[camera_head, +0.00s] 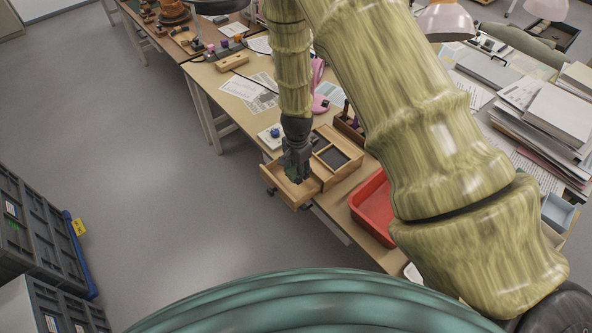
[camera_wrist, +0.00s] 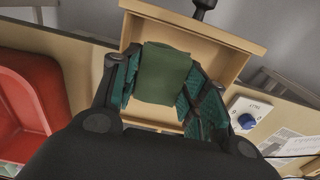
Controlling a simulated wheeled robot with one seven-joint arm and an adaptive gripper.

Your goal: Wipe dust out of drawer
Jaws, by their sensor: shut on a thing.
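The wooden drawer (camera_wrist: 235,40) is pulled open, with a dark knob (camera_wrist: 204,6) on its front. In the head view the drawer (camera_head: 271,181) sticks out from a small wooden cabinet (camera_head: 356,170) at the table's edge. My gripper (camera_wrist: 158,95) is shut on a folded dark green cloth (camera_wrist: 163,72), which lies between its teal-padded fingers. In the head view my gripper (camera_head: 297,172) points down over the drawer, with its tips inside or just above it. I cannot tell whether the cloth touches the drawer floor. The gripper and cloth hide part of the floor, and no dust is discernible.
A red tray (camera_head: 372,207) stands on the table (camera_head: 345,215) to the right of the cabinet. A pink object (camera_head: 319,103) and a white card with a blue knob (camera_head: 272,134) lie nearby. Grey crates (camera_head: 35,235) stand at the far left. The floor before the drawer is clear.

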